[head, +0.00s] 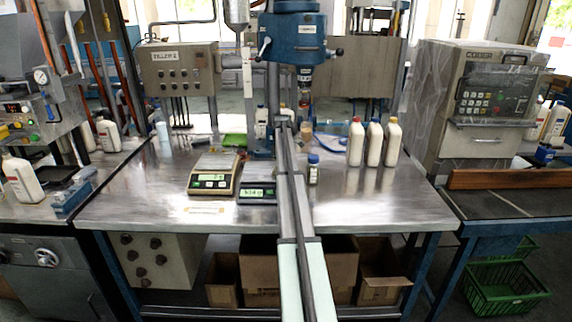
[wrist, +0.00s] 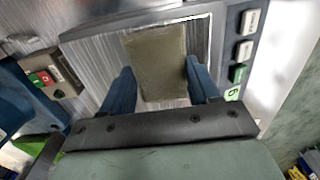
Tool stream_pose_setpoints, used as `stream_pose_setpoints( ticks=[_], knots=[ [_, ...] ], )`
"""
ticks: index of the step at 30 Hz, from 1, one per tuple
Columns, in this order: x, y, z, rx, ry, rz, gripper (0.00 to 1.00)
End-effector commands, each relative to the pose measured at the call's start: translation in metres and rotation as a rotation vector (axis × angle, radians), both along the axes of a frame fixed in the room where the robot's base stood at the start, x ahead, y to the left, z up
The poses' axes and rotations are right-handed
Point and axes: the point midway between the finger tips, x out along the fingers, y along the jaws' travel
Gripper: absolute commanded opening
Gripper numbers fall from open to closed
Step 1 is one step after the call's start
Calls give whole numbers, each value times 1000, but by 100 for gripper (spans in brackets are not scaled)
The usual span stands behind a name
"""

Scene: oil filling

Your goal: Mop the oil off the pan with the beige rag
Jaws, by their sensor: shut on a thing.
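My gripper (wrist: 158,78) shows in the wrist view as two blue fingers, one on each side of the beige rag (wrist: 158,52). It is shut on the rag, which looks flat and olive-beige. The rag is over the brushed metal pan (wrist: 95,58) of a scale; I cannot tell whether it touches the pan. The scale has a grey edge with buttons and a green display on the right. No oil can be made out; the rag covers the middle of the pan. In the head view my arm hides the gripper and rag.
In the head view, a cream scale (head: 212,172) and a blue-grey scale (head: 258,190) stand on the steel table (head: 130,205). A small blue-capped bottle (head: 313,170) is just right of my arm. White bottles (head: 374,145) stand further right. The table's front right is clear.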

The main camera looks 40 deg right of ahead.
Motion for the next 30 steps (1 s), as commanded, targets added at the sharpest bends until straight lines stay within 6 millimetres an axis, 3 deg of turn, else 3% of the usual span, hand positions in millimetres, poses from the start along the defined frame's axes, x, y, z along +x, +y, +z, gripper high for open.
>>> stream_pose_setpoints(
  ticks=[9, 13, 20, 30],
  knots=[
    [-10, 42, -1, 2, 1, 1, 36],
    [-9, 46, -1, 2, 1, 0, 36],
    [-8, 27, 0, 1, 1, -1, 36],
    [-8, -18, 0, 1, 1, -1, 36]
  ],
)
